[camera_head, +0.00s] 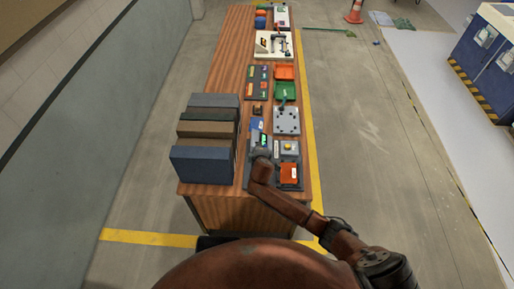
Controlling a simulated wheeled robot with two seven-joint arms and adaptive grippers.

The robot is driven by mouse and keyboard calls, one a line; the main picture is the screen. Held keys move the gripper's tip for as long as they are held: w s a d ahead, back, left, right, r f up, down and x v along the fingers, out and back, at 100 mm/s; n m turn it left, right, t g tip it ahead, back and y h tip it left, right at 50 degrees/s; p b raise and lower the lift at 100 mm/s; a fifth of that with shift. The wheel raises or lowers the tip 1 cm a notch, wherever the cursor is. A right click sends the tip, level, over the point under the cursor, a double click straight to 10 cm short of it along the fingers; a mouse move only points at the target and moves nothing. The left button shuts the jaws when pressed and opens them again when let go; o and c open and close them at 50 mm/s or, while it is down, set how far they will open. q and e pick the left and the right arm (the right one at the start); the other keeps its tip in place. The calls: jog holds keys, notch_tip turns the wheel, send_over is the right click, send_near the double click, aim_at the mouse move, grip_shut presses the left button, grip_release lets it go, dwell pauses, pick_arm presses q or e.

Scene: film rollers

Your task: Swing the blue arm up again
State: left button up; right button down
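My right arm comes in from the lower right, and its dark gripper (262,154) is over the near end of the long wooden bench. Its fingers are too small and dark to tell open from shut. A small blue part (256,124) shows just beyond the gripper on a dark panel, with a green-lit patch beside it. I cannot tell whether this is the blue arm, or whether it is raised or lowered. The gripper and wrist hide part of that panel. My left gripper is not in view.
Large grey, brown and blue blocks (203,165) stand on the bench's left side. Right of the gripper are a yellow button (289,146) and an orange piece (289,173). Farther back are a grey plate (286,121), a green tray (285,91) and an orange tray (284,72).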

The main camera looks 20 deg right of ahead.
jog(key=shift+a+r, duration=0.1)
dwell(0.3)
jog(key=c, duration=1.6)
grip_release()
jog(key=shift+w+a, duration=0.1)
jog(key=shift+w, duration=0.05)
jog(key=v, duration=1.2)
